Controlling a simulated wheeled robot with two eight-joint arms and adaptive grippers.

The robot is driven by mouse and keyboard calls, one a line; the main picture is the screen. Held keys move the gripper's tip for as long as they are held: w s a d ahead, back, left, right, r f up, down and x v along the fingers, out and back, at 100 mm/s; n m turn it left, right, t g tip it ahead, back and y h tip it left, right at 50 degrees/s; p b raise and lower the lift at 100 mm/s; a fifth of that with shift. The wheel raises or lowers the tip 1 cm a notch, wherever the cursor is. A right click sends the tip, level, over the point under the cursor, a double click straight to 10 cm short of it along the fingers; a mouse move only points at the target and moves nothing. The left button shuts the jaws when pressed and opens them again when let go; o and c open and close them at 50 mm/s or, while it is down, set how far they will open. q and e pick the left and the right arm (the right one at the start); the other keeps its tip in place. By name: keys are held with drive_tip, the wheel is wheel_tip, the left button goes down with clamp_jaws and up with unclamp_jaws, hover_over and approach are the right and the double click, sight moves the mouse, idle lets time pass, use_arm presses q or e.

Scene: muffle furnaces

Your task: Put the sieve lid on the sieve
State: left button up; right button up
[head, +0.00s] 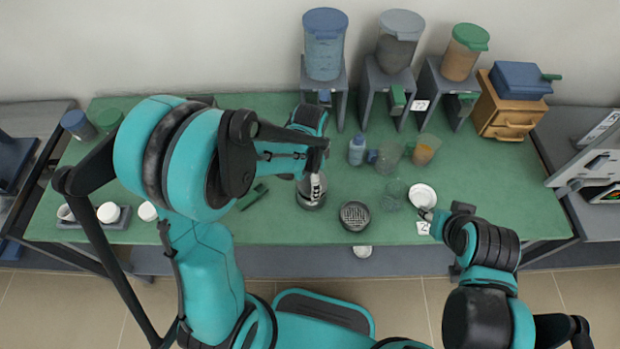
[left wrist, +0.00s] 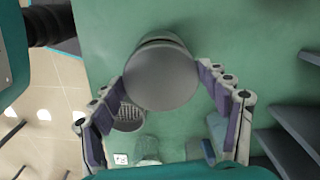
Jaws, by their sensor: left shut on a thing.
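The sieve lid (left wrist: 160,78) is a plain grey disc between the fingers of my left gripper (left wrist: 162,78), which is shut on its rim. In the head view my left gripper (head: 312,186) is over the table, left of the sieve, and its fingers partly hide the grey round thing (head: 311,204) under it. The sieve (head: 354,216) is a dark round dish with a slotted grate near the front edge. It also shows in the left wrist view (left wrist: 128,122), partly covered by the lid. My right gripper (head: 430,214) is beside a white dish; its jaws are unclear.
The white dish (head: 422,195) and clear glassware (head: 393,192) stand right of the sieve. A bottle (head: 356,151) and an orange-filled beaker (head: 425,150) are behind. Hoppers on stands (head: 324,50) line the back. A tray with white cups (head: 122,218) is at left.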

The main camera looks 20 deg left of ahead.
use_arm(q)
drive_tip(key=shift+f, duration=0.2)
drive_tip(key=shift+f+b, duration=0.35)
drive_tip(key=shift+b, duration=0.15)
drive_tip(key=shift+f+b, duration=0.45)
drive_tip(key=shift+b, duration=0.05)
drive_tip(key=o, duration=1.3)
drive_tip(key=shift+c, duration=0.2)
drive_tip(key=shift+r, duration=0.15)
drive_tip(key=shift+r+p, duration=2.65)
drive_tip(key=shift+r, duration=0.75)
